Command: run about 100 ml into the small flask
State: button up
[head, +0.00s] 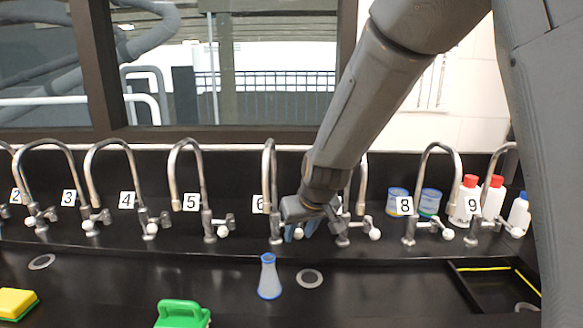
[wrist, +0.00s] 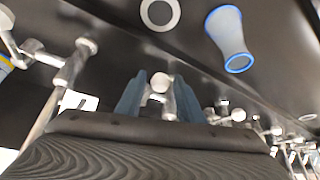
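The small flask (head: 269,280), clear with a blue rim, stands upright on the black basin floor in front of tap 6 (head: 269,180). It also shows in the wrist view (wrist: 229,34). No water stream is visible. My gripper (head: 300,231) is low beside tap 6, at its handle side. In the wrist view my gripper (wrist: 159,98) has its two blue fingers apart, with a white-tipped tap handle (wrist: 160,83) between them. I see gaps beside the knob. The fill level in the flask cannot be told.
A drain (head: 309,278) lies right of the flask. More numbered taps stand in a row on both sides. Blue-rimmed beakers (head: 430,202) and capped bottles (head: 467,200) stand at the right. A green-handled thing (head: 182,312) and a yellow-green sponge (head: 16,303) lie in front at left.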

jog(key=shift+w+a+f, duration=0.1)
jog(key=shift+w+f, duration=0.05)
jog(key=shift+f, duration=0.2)
jog(key=shift+r, duration=0.1)
jog(key=p+v, duration=0.4)
jog(key=v, duration=0.3)
jog(key=shift+s+r, duration=0.2)
jog(key=shift+r, duration=0.1)
